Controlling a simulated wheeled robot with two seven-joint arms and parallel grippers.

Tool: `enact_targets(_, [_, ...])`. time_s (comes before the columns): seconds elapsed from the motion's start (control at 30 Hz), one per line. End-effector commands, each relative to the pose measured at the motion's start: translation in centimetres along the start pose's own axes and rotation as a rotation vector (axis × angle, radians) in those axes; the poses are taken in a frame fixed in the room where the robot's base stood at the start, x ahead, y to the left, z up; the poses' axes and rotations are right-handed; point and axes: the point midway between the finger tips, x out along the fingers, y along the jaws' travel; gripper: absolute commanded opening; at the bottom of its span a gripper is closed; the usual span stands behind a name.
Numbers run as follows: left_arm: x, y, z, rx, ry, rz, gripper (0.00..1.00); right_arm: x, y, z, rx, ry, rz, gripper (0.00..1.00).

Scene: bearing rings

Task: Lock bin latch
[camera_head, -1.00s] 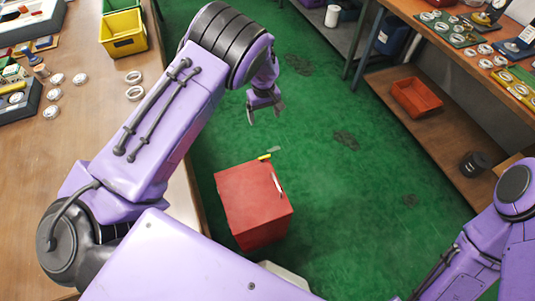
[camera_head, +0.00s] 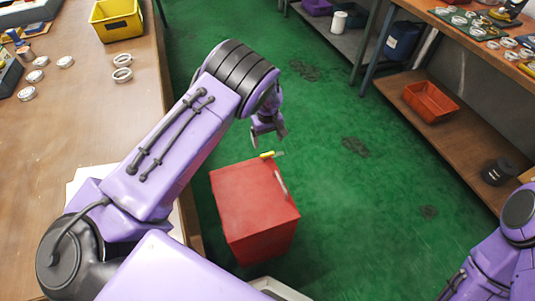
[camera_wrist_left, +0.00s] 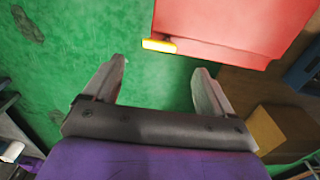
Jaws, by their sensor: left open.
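A red bin (camera_head: 252,205) with a closed top stands on the green floor below my left arm, and its edge also fills the top of the left wrist view (camera_wrist_left: 225,25). A yellow latch handle (camera_head: 267,155) sticks out at the bin's far edge, and it shows in the left wrist view (camera_wrist_left: 159,45). A pale grey handle (camera_head: 281,185) lies along the bin's right side. My left gripper (camera_head: 269,138) is open and empty, just beyond the yellow handle. In the left wrist view its fingers (camera_wrist_left: 160,80) are apart with the handle ahead of them, not between them. My right gripper is out of view.
A wooden table (camera_head: 90,115) with white rings and a yellow bin (camera_head: 117,20) is on the left. Shelving (camera_head: 440,130) with an orange tray (camera_head: 430,102) and a black spool (camera_head: 498,172) is on the right.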

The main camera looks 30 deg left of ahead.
Motion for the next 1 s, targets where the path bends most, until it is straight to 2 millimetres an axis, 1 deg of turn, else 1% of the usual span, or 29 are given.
enact_targets(0.03, [1.4,0.0,0.1,0.001,-0.003,-0.003,0.85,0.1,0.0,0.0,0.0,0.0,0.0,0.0])
enact_targets(0.1, [3.1,-0.1,0.1,0.001,-0.002,-0.003,0.85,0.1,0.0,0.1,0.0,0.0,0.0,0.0])
enact_targets(0.2, [5.1,-0.1,0.1,0.001,-0.002,-0.003,0.85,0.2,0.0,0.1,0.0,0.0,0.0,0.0])
enact_targets(0.3, [6.6,0.0,0.0,0.001,-0.001,-0.001,0.85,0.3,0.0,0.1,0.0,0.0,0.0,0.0])
enact_targets(0.43, [7.5,0.0,0.0,0.001,0.0,0.0,0.85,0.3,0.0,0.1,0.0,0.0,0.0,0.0])
enact_targets(0.67, [7.6,0.0,0.0,0.001,0.0,0.0,0.85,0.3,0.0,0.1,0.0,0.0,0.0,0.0])
enact_targets(0.7, [7.6,0.0,0.0,0.001,0.0,0.0,0.79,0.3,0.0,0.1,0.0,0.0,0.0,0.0])
enact_targets(0.77, [7.6,0.0,0.0,0.001,0.0,0.0,0.59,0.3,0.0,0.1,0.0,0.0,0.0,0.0])
enact_targets(0.8, [7.6,0.0,0.0,0.001,0.0,0.0,0.46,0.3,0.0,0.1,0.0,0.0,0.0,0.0])
enact_targets(0.83, [7.6,0.0,0.0,0.001,0.0,0.0,0.36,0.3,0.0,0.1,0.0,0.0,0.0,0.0])
enact_targets(0.87, [7.6,0.0,0.0,0.001,0.0,0.0,0.29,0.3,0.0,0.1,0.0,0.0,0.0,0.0])
enact_targets(1.0, [7.6,0.0,0.0,0.002,-0.001,0.0,0.29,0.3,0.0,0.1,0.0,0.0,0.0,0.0])
